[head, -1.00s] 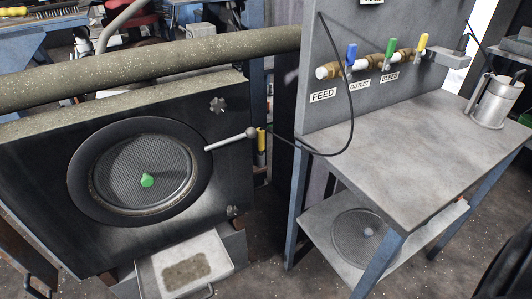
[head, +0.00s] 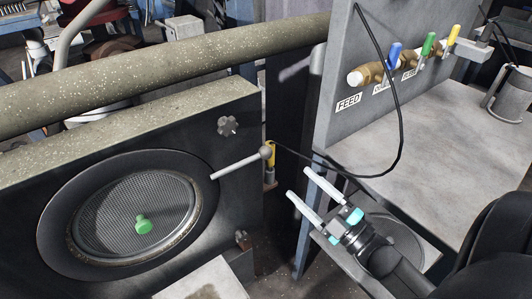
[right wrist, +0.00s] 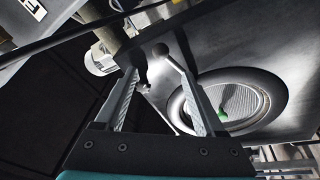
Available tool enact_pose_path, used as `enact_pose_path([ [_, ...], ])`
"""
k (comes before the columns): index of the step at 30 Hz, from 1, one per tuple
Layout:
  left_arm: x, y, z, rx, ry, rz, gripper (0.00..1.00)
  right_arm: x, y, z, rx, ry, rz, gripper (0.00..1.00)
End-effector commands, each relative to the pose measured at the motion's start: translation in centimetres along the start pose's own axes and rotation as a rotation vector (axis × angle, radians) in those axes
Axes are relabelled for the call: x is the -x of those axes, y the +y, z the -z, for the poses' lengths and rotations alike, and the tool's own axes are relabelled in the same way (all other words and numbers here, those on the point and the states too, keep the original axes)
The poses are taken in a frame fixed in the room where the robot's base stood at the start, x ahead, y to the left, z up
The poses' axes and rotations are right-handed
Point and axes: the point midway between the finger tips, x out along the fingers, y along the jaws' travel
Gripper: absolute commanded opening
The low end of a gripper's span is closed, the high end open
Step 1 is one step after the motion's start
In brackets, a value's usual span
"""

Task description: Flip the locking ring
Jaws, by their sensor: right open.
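The locking ring (head: 60,222) is a dark round ring on the front of the black screen housing, around a mesh disc (head: 110,215) with a green knob (head: 143,224). A pale lever (head: 238,163) with a ball end (head: 266,152) sticks out from the ring to the upper right. My right gripper (head: 308,186) is open and empty, to the right of and a little below the ball. In the right wrist view the ball (right wrist: 160,50) shows beyond and between the open fingers (right wrist: 166,105). My left gripper is not in view.
A yellow-handled part (head: 270,155) stands just behind the ball. A black cable (head: 398,110) loops down from the panel near my right gripper. A grey workbench (head: 440,140) with valves is at the right. A thick pipe (head: 160,68) crosses above the housing.

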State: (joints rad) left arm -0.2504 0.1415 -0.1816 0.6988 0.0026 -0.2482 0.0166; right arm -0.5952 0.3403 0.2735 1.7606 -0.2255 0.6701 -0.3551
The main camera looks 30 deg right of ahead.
Motion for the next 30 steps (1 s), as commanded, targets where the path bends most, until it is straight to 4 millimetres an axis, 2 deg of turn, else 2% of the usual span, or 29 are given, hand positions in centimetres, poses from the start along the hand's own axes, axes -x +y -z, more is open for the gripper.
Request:
enact_pose_path([
  [1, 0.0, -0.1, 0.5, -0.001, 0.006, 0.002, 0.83, -1.2, 0.0, 0.0, 0.001, 0.006, -0.003, 0.71],
  [6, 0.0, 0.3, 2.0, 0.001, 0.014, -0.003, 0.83, -4.8, 0.0, 0.0, -0.001, 0.005, -0.003, 0.71],
  [15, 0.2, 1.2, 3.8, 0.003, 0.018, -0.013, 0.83, -10.0, -0.1, 0.0, -0.001, 0.002, -0.001, 0.71],
  [21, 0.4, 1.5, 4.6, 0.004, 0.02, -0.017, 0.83, -11.9, -0.1, -0.1, -0.003, 0.0, 0.0, 0.71],
  [30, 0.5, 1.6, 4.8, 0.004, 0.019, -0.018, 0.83, -12.6, -0.1, -0.1, -0.003, -0.002, 0.001, 0.71],
])
